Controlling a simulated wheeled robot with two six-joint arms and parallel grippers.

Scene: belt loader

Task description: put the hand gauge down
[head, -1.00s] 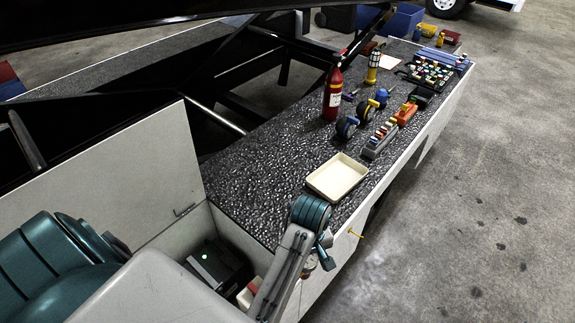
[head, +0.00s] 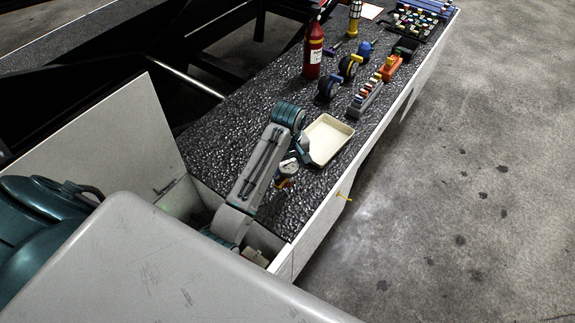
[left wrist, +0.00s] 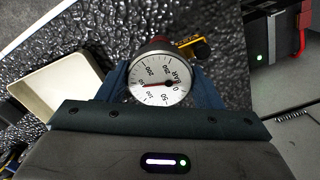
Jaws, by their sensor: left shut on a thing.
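The hand gauge (head: 287,167) is a round white dial with black marks and a red needle; it fills the middle of the left wrist view (left wrist: 158,80), facing the camera. My left gripper (head: 292,170) is shut on it, with a blue finger on each side of the dial. In the head view the gauge is over the dark speckled worktop (head: 225,145), just in front of the cream tray (head: 330,138). I cannot tell whether it touches the surface. A red and yellow part shows by the gauge. My right gripper is not in view.
Behind the tray stand a grey rack of coloured pieces (head: 365,98), two dark wheels, a red extinguisher (head: 313,48) and a yellow torch (head: 354,18). An open compartment (head: 262,240) lies in front. The worktop left of the tray is clear.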

